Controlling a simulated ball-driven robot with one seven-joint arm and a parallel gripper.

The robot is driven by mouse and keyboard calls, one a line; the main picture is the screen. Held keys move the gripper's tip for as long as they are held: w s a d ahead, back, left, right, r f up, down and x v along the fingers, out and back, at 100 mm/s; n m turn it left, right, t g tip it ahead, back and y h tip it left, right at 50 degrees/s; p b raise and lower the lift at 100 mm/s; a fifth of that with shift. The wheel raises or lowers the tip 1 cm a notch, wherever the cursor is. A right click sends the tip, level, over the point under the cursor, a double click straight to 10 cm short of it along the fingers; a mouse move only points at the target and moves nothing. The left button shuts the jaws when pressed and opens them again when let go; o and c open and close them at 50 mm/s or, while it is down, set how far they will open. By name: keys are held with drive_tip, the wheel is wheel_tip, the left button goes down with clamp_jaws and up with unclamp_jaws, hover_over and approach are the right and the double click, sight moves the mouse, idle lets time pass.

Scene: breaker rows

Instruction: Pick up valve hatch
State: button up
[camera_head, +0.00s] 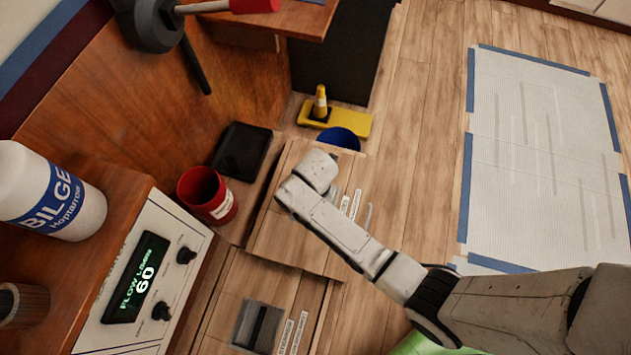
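Two wooden hatch panels lie at floor level. The upper panel (285,238) is partly covered by my arm, with small label strips and a grey edge showing on its right side. The lower panel (221,308) has a dark grey recess (257,326) and a label strip beside it. The labels are too small to read, so I cannot tell which panel is the valve hatch. My arm reaches in from the lower right, and its far end is above the upper panel. My gripper's fingers are hidden behind the arm.
A red cup (207,194), a black tray (241,151), a blue round container (339,138) and a yellow piece with a small cone (320,103) lie beyond the panels. A control box (147,275) and a white bottle (52,191) stand left. Floor to the upper right is clear around a taped sheet (540,160).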

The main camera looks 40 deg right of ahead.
clamp_jaws()
idle(0.4)
idle(0.9)
drive_tip(key=shift+r, duration=0.15)
